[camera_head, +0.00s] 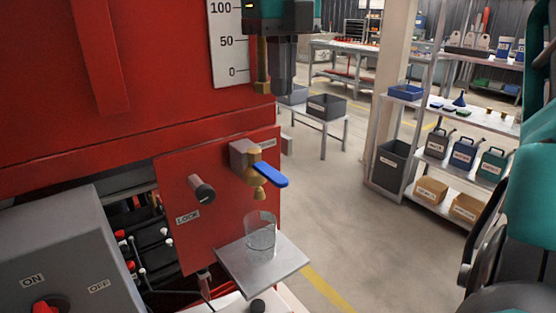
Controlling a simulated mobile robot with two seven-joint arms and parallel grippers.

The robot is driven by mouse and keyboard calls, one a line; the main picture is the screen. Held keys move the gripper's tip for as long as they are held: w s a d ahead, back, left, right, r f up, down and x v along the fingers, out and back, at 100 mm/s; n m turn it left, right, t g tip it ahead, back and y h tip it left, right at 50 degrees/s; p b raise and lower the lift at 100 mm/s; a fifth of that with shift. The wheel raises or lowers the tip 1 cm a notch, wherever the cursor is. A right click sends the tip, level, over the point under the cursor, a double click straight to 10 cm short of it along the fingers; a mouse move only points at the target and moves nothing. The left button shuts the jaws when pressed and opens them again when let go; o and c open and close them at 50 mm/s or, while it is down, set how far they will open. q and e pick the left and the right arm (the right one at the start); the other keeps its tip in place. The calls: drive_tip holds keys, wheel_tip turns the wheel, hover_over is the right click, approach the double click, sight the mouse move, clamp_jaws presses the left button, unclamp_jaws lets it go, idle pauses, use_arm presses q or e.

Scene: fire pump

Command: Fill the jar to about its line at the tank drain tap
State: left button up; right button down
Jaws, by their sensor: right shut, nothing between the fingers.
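The clear glass jar (260,232) stands upright on a small metal shelf (262,270). It looks empty, and I cannot make out its line. The drain tap (243,157) is brass with a blue lever (270,174) that points out to the right. Its spout (259,193) is above the jar, with a gap between; no stream shows. My right gripper (283,88) is shut and empty, pointing down at the top of the view, above the tap and apart from it. My left gripper is out of view.
A red panel carries a dark knob (201,189) marked LOCK. A grey switch box (60,250) is at lower left, and a level scale (228,42) is above. Open floor (330,220) lies right of the shelf, with racks (450,150) beyond.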

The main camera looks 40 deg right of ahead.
drive_tip(key=shift+f, duration=0.1)
approach(282, 178)
wheel_tip(282, 178, down, 6)
drive_tip(key=shift+a+r+b, duration=0.15)
drive_tip(key=shift+r+b, duration=0.05)
drive_tip(key=shift+b, duration=0.25)
drive_tip(key=shift+f, duration=0.6)
